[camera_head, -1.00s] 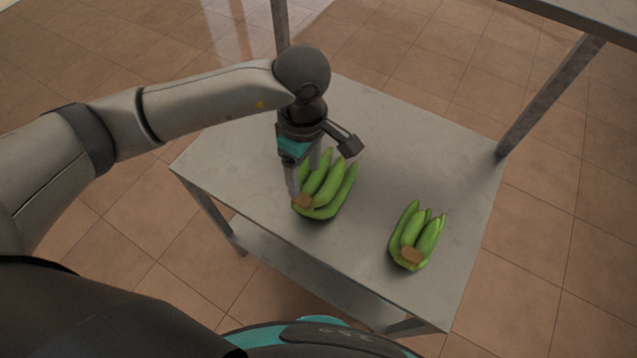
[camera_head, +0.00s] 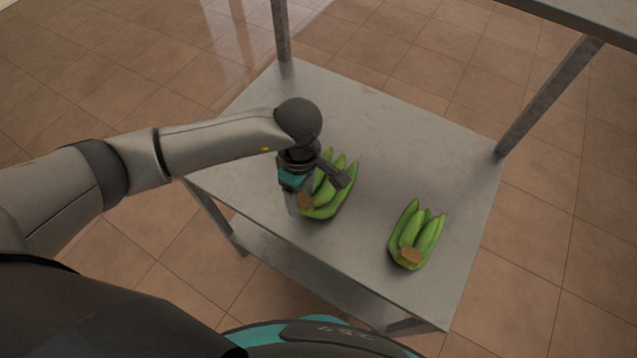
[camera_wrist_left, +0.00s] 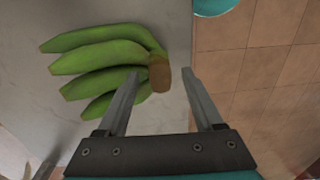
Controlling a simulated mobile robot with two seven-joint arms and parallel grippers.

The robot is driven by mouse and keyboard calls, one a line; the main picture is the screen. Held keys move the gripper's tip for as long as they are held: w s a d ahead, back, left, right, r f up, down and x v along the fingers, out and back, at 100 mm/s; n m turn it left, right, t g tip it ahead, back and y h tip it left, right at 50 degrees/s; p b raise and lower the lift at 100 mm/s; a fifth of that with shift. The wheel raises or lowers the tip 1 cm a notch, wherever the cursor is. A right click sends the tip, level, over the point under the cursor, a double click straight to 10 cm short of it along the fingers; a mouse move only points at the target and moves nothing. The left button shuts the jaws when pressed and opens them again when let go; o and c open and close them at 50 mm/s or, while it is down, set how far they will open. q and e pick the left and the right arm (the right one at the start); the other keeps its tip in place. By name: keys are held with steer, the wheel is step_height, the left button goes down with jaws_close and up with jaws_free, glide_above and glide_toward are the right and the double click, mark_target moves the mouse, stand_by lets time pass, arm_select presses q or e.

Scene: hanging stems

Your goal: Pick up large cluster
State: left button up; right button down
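Two green banana clusters lie on the grey metal table. The left, seemingly larger cluster (camera_head: 333,197) is partly hidden behind my left gripper (camera_head: 306,207) in the head view. In the left wrist view this cluster (camera_wrist_left: 105,62) has several bananas pointing left and a brown cut stem (camera_wrist_left: 160,72) at its right end. My left gripper (camera_wrist_left: 160,85) is open, with its two fingers apart and the stem between or just beyond the tips; I cannot tell the depth. The other cluster (camera_head: 420,238) lies to the right, with its brown stem toward me. My right gripper is not in view.
The grey table (camera_head: 366,234) has bare room between the clusters and at the back. Metal posts rise at its back left (camera_head: 281,32) and right (camera_head: 548,95), with a grey surface (camera_head: 590,14) at the upper right.

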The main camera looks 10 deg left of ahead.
arm_select(q)
jaws_close()
stand_by(0.3)
steer(key=shift+w+r, duration=0.1)
stand_by(0.4)
